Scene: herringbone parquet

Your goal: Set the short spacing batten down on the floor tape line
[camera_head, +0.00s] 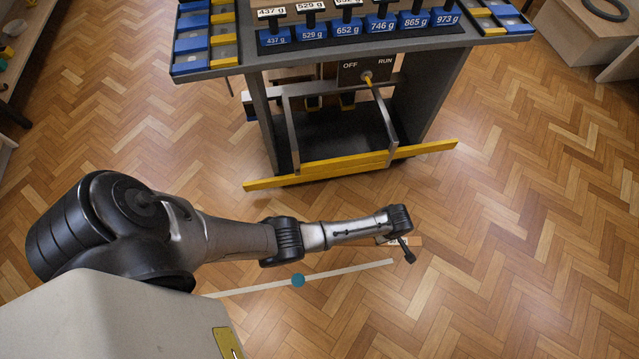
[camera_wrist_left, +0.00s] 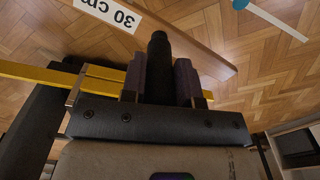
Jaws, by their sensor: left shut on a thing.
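The short spacing batten (camera_wrist_left: 190,45) is a wooden strip with a white "30 cm" label, slanting across the left wrist view. In the head view a little of the batten (camera_head: 415,241) shows behind my left gripper (camera_head: 405,244). In the left wrist view my left gripper (camera_wrist_left: 159,82) is shut around a dark upright grip at the batten. The floor tape line (camera_head: 345,272) is a pale strip with a blue dot, nearer the camera than the batten. The tape line also shows in the left wrist view (camera_wrist_left: 275,20), apart from the batten. The batten's height is unclear. My right gripper is out of view.
A dark cart (camera_head: 430,90) with labelled weights stands behind, with a yellow bar (camera_head: 270,180) low across its front. Shelving (camera_head: 20,50) is at the far left, a wooden box (camera_head: 585,40) at the back right. Parquet at the right is clear.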

